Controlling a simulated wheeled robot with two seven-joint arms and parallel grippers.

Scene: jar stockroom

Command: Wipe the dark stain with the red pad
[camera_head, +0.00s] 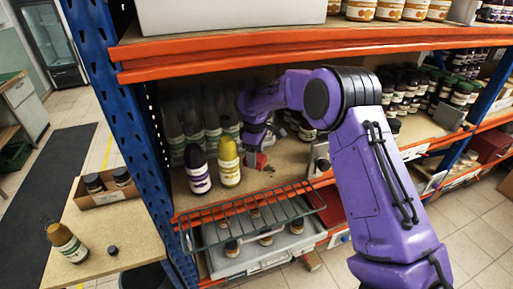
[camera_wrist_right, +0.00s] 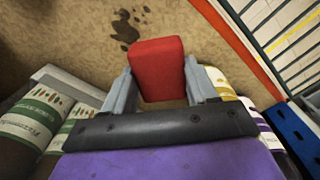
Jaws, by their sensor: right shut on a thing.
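The red pad (camera_wrist_right: 158,68) sits between the two fingers of my right gripper (camera_wrist_right: 160,92), which is shut on it. The dark stain (camera_wrist_right: 128,28) is a group of dark brown blotches on the tan shelf board, just beyond the pad in the wrist view. In the head view the stain (camera_head: 268,168) shows small, right beside the red pad (camera_head: 256,161). My right gripper (camera_head: 253,150) reaches into the middle shelf from the right. I cannot tell whether the pad touches the board. My left gripper is not in view.
A purple-labelled bottle (camera_head: 197,170) and a yellow bottle (camera_head: 229,161) stand left of the gripper, near the shelf's front. Several jars stand behind and to the right. A wire rack (camera_head: 250,215) juts out below the orange shelf edge.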

